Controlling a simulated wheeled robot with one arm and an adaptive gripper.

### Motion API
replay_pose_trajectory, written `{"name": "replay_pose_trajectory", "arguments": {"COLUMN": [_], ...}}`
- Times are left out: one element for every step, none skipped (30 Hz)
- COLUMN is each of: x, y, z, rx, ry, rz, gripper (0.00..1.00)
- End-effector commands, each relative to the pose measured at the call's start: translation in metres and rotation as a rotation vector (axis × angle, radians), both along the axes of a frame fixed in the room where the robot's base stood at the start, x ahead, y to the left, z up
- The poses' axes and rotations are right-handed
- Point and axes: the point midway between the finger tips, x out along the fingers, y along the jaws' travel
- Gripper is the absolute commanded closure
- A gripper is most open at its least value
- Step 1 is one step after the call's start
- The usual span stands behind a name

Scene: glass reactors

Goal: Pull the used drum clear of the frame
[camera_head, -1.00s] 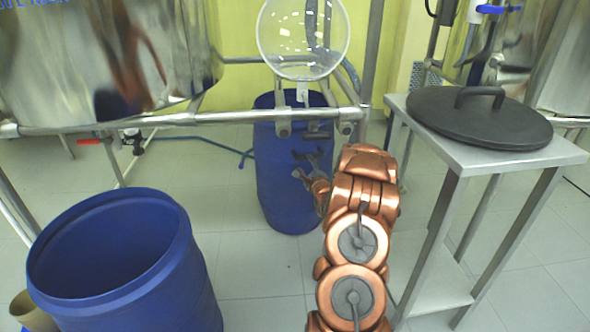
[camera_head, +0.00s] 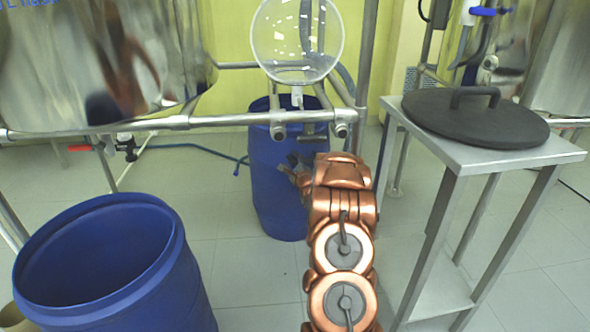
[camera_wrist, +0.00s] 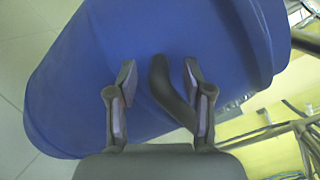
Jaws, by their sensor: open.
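The blue drum (camera_head: 275,205) stands upright on the floor beneath the frame's front rail (camera_head: 200,121), under the clear glass vessel (camera_head: 297,45). My gripper (camera_head: 296,163) is at the drum's front, right of its middle, and partly hidden by my copper arm. In the wrist view the drum (camera_wrist: 90,75) fills most of the picture. My gripper (camera_wrist: 157,80) is open, with a dark curved bar (camera_wrist: 168,92) between its fingers, like a handle on the drum wall. I cannot tell whether the fingers touch it.
A second, open blue drum (camera_head: 170,285) stands at front left. A metal stand (camera_head: 500,155) holding a dark lid (camera_head: 475,118) is close on the right of my arm. The floor (camera_head: 235,260) between the two drums is clear.

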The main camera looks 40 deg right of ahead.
Motion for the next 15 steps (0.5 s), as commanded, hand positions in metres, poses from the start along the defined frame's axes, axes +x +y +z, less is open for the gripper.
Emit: {"name": "replay_pose_trajectory", "arguments": {"x": [0.004,0.006,0.008,0.010,0.011,0.012,0.013,0.014,0.014,0.015,0.015,0.015,0.015,0.015,0.015], "y": [-0.001,-0.002,-0.003,-0.003,-0.004,-0.005,-0.005,-0.005,-0.006,-0.006,-0.006,-0.006,-0.006,-0.006,-0.006], "z": [-0.002,-0.002,-0.002,-0.001,-0.001,0.000,0.000,0.000,0.001,0.001,0.001,0.001,0.001,0.001,0.001], "rx": [-0.001,0.000,0.000,0.000,-0.001,-0.001,0.000,0.000,0.000,0.000,0.000,0.000,0.000,0.000,0.000], "ry": [0.001,0.002,0.002,0.002,0.001,0.001,0.001,0.000,0.000,0.000,0.000,0.000,0.000,0.000,0.000], "rz": [0.001,0.000,0.000,0.000,0.001,0.001,0.001,0.000,0.000,0.000,0.000,0.000,0.000,0.000,0.000], "gripper": [0.49,0.49,0.49,0.49,0.49,0.49,0.49,0.49,0.49,0.49,0.49,0.49,0.49,0.49,0.49]}}
